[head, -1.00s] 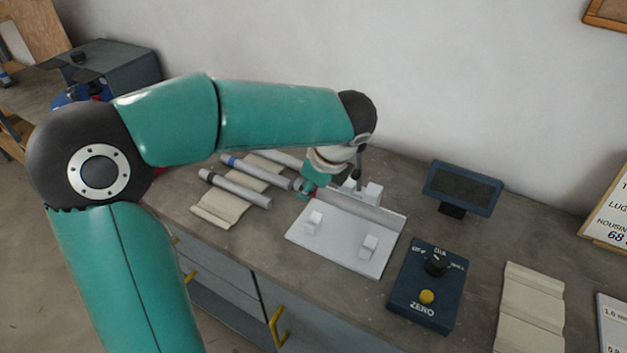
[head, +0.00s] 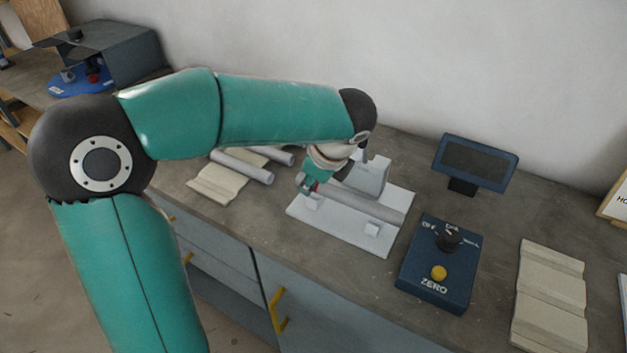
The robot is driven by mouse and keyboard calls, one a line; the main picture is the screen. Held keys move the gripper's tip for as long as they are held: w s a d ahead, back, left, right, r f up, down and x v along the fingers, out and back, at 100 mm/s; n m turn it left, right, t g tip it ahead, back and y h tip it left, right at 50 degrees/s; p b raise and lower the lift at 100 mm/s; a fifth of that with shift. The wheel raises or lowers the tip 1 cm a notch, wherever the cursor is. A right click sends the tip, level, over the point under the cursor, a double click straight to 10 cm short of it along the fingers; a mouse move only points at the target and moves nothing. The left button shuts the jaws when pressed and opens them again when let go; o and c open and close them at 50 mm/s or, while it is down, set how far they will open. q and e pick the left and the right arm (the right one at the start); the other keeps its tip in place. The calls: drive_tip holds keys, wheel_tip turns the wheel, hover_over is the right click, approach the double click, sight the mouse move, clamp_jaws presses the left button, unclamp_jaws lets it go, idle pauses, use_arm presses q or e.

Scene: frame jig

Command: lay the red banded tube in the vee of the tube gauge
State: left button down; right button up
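My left gripper (head: 308,184) is shut on the tube's left end. My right gripper is not in view.
A blue control box (head: 437,270) with a knob and yellow button stands right of the gauge. A display (head: 475,163) stands behind it.

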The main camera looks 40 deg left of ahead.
use_arm(q)
drive_tip(key=shift+s+d+f, duration=0.2)
drive_tip(key=shift+s+f, duration=0.05)
drive_tip(key=shift+f, duration=0.5)
drive_tip(key=c, duration=1)
unclamp_jaws()
drive_tip(key=shift+a, duration=0.1)
drive_tip(key=shift+o, duration=1)
drive_tip(key=shift+w+a+f, duration=0.1)
drive_tip(key=shift+w, duration=0.2)
drive_tip(key=shift+r, duration=0.2)
drive_tip(key=shift+r, duration=0.1)
drive_tip(key=shift+r, duration=0.2)
drive_tip(key=v, duration=1.1)
drive_tip(key=shift+r, duration=0.15)
